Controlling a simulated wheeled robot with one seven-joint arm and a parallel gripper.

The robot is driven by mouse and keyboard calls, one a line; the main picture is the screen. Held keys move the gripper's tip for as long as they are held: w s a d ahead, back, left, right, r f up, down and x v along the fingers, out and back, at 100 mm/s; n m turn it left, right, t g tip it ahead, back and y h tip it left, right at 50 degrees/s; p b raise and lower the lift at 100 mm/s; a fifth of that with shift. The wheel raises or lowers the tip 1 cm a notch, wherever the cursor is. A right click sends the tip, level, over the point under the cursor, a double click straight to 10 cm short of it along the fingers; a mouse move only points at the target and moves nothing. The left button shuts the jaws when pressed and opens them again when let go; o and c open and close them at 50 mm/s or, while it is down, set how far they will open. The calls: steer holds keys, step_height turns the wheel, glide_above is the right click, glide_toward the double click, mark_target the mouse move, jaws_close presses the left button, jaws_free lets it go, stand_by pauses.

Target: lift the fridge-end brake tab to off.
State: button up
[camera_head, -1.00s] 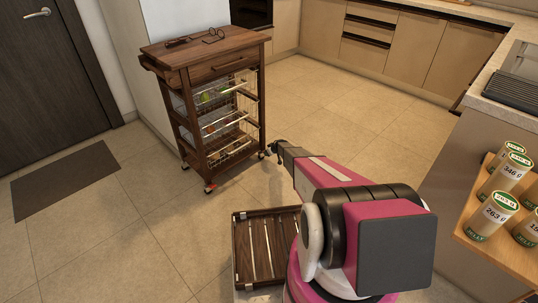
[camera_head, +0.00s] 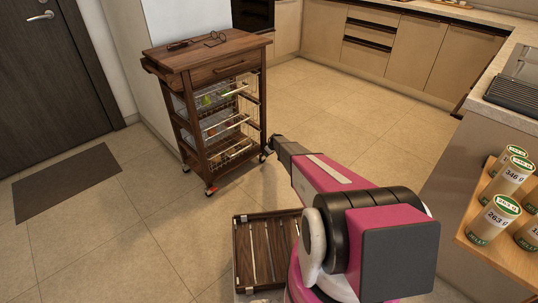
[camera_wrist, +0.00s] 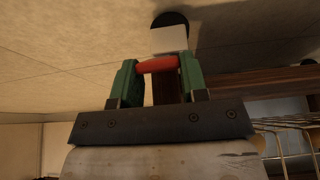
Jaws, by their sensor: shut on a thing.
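A red brake tab (camera_wrist: 158,64) lies between the green fingers of my gripper (camera_wrist: 158,70) in the wrist view, and the gripper is shut on it. Just beyond it is a caster with a white block (camera_wrist: 169,39) and a dark wheel (camera_wrist: 170,19). In the head view my gripper (camera_head: 269,148) is low at the right front foot of the wooden cart (camera_head: 217,128), beside the caster there (camera_head: 263,157). The held tab is hidden in that view. Another red tab (camera_head: 211,190) shows at the cart's left front caster.
A slatted wooden tray (camera_head: 240,252) is in front of me. A shelf of labelled canisters (camera_head: 493,218) stands at right. A grey mat (camera_head: 65,180) lies by the door. Floor between cart and cabinets is clear.

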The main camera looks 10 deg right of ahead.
steer(key=o, duration=0.9)
steer(key=v, duration=1)
steer(key=shift+s+r, duration=0.1)
steer(key=shift+r, duration=0.25)
